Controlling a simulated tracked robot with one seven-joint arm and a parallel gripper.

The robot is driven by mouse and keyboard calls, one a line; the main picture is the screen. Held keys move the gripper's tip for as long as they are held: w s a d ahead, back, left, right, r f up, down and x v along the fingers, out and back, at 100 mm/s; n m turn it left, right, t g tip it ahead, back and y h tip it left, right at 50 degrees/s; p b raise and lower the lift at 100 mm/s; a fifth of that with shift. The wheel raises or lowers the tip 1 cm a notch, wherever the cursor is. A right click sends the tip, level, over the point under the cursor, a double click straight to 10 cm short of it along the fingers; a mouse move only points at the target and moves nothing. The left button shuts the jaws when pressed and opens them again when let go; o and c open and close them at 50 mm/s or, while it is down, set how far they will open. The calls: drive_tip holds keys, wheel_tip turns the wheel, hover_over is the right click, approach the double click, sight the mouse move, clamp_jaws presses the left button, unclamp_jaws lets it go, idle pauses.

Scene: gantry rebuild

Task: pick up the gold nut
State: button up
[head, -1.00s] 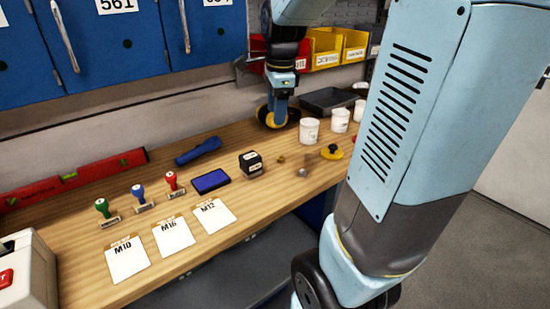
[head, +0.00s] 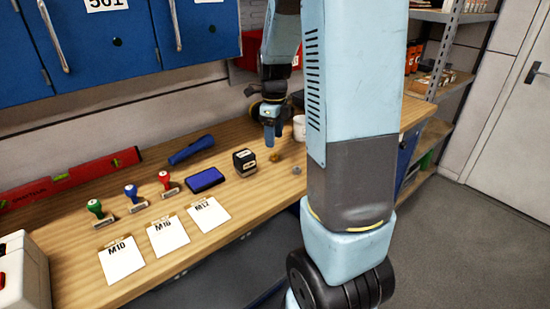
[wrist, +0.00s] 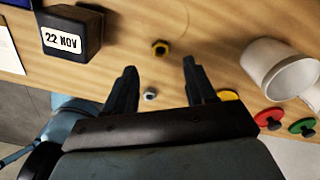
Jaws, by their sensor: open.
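The gold nut (head: 274,157) lies on the wooden bench, right of the black date stamp (head: 245,162). In the wrist view the gold nut (wrist: 160,47) is ahead of the fingertips, roughly centred between them. A silver nut (head: 297,170) lies to its right in the head view; the silver nut (wrist: 150,94) shows between the fingers in the wrist view. My gripper (wrist: 159,67) is open and empty, above the bench. In the head view my gripper (head: 270,136) is just behind the gold nut.
In the wrist view a white cup (wrist: 281,68), a yellow part (wrist: 228,95), and red (wrist: 270,118) and green (wrist: 302,127) knobs are on the right. The date stamp (wrist: 70,32) is on the left. Cards, hand stamps and a blue ink pad (head: 205,179) lie farther left.

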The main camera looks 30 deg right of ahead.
sight(276, 155)
drive_tip(key=shift+s+d+f, duration=0.1)
drive_tip(key=shift+f, duration=1.5)
drive_tip(key=shift+d+f, duration=0.1)
drive_tip(key=shift+f, duration=1.5)
clamp_jaws()
